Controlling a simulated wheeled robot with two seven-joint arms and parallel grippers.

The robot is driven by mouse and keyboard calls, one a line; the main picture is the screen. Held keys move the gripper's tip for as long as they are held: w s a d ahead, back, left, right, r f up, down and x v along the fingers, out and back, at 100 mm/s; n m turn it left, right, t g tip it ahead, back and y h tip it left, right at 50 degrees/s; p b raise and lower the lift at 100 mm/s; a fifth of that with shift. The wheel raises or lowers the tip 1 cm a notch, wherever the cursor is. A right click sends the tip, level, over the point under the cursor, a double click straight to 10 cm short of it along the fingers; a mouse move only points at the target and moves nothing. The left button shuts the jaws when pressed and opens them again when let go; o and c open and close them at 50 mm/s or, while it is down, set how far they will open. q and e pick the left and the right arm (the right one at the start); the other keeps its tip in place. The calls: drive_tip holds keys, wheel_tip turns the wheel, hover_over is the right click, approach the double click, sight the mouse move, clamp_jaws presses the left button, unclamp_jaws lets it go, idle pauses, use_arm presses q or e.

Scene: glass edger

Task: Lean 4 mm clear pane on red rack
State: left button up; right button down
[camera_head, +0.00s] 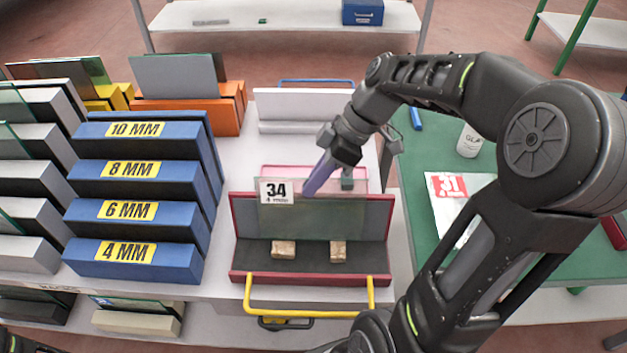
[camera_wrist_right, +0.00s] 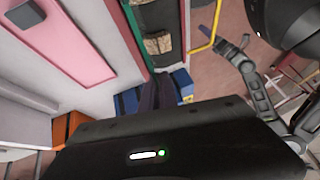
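The clear pane (camera_head: 300,218), greenish and tagged 34, stands upright over the red rack (camera_head: 236,232), in front of its grey back panel. I cannot tell whether its lower edge bears on the rack. My right gripper (camera_head: 312,186) is at the pane's upper edge, right of the tag. In the right wrist view its fingers (camera_wrist_right: 158,92) are close together at the end of the pane's thin green edge (camera_wrist_right: 135,38), and look shut on it. A dark arm, probably my left, shows in the right wrist view; its gripper (camera_wrist_right: 238,48) is too small to read.
Two tan blocks (camera_head: 284,249) (camera_head: 338,251) lie on the red rack's base, with a yellow handle (camera_head: 310,310) in front. Blue racks (camera_head: 137,262) labelled by thickness stand left. A white rack (camera_head: 300,106) is behind. A green table (camera_head: 425,235) is at right.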

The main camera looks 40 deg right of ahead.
drive_tip(key=c, duration=1.6)
unclamp_jaws()
drive_tip(key=shift+o, duration=0.2)
drive_tip(key=v, duration=0.7)
drive_tip(key=shift+d+r, duration=0.15)
drive_tip(key=shift+r, duration=0.2)
drive_tip(key=shift+s, duration=0.15)
